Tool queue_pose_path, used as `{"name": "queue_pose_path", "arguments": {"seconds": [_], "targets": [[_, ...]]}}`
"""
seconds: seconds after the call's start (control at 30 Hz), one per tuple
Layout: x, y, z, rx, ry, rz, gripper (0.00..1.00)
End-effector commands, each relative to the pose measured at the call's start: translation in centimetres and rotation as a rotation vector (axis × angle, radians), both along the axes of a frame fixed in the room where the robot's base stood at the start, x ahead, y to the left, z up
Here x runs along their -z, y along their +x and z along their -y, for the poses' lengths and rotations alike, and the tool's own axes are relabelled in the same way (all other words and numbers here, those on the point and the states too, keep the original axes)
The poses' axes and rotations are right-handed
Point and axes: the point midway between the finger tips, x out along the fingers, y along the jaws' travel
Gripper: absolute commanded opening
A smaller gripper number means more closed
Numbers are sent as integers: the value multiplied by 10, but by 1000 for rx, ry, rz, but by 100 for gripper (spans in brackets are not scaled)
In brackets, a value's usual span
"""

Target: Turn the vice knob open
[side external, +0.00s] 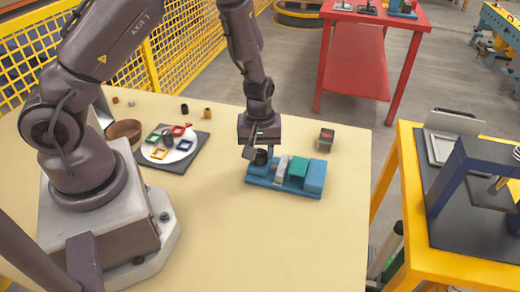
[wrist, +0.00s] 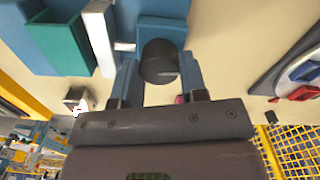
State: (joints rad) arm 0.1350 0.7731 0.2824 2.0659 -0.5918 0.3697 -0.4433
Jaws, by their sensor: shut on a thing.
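The blue vice (side external: 313,179) stands on the cream table, with a green block (side external: 298,167) and a pale grey plate (side external: 281,168) in its middle. Its dark round knob (side external: 261,158) is at the left end in the side view. My gripper (side external: 259,151) points down over that end. In the wrist view my gripper (wrist: 160,76) has one finger on each side of the knob (wrist: 160,60) and is shut on it. The green block (wrist: 60,45) and the pale plate (wrist: 101,38) show left of the knob there. The knob's underside is hidden.
A small dark block (side external: 325,139) stands behind the vice. To the left, a white plate (side external: 155,153) with coloured frames lies on a dark mat, beside a brown bowl (side external: 125,130). The table front is clear. A yellow bench (side external: 400,180) stands at right.

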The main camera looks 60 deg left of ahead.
Motion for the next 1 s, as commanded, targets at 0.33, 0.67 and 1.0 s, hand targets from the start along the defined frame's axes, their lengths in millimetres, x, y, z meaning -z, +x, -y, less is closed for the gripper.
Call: {"name": "queue_pose_path", "arguments": {"seconds": [0.33,0.67,1.0], "targets": [[-1,0,0,-329,-1,2,16],[-1,0,0,-642,-1,2,16],[-1,-1,0,-964,-1,2,16]]}}
